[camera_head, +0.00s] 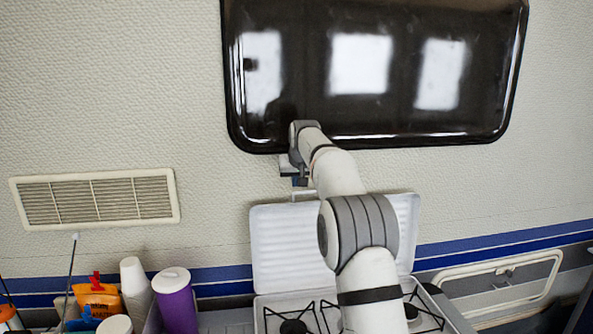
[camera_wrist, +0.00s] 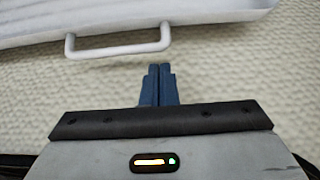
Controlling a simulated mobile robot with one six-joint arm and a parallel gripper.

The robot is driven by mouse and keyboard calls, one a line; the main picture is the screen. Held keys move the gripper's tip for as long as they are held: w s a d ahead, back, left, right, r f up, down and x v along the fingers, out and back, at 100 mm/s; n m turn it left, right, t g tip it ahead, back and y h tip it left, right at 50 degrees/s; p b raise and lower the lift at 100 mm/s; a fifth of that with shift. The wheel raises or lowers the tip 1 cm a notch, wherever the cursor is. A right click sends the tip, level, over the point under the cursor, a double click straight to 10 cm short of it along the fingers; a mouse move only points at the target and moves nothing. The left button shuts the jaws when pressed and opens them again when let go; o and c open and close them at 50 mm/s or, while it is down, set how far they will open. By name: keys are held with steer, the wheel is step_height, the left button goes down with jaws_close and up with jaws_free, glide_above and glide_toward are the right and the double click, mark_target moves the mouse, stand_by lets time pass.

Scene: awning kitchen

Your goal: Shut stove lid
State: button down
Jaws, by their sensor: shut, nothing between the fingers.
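The stove lid (camera_head: 285,247) is a white panel standing raised behind the stove, against the wall side. Its upper part with a white bar handle (camera_wrist: 118,52) shows at the top of the wrist view. The stove's burners (camera_head: 294,326) lie uncovered in front of the lid, partly hidden by my arm. My gripper (camera_wrist: 158,68) is shut and empty, its blue fingertips together. The tips are just short of the handle in the wrist view and do not appear to touch it. In the head view my gripper (camera_head: 300,181) is small, above the lid's top edge, partly hidden by my wrist.
A dark window (camera_head: 370,70) is on the wall right behind my wrist. A vent grille (camera_head: 95,199) is on the wall at left. A purple cup (camera_head: 176,302), a white cup stack (camera_head: 133,280) and an orange pouch (camera_head: 97,298) stand left of the stove.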

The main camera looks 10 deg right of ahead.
steer(key=shift+x, duration=1.3)
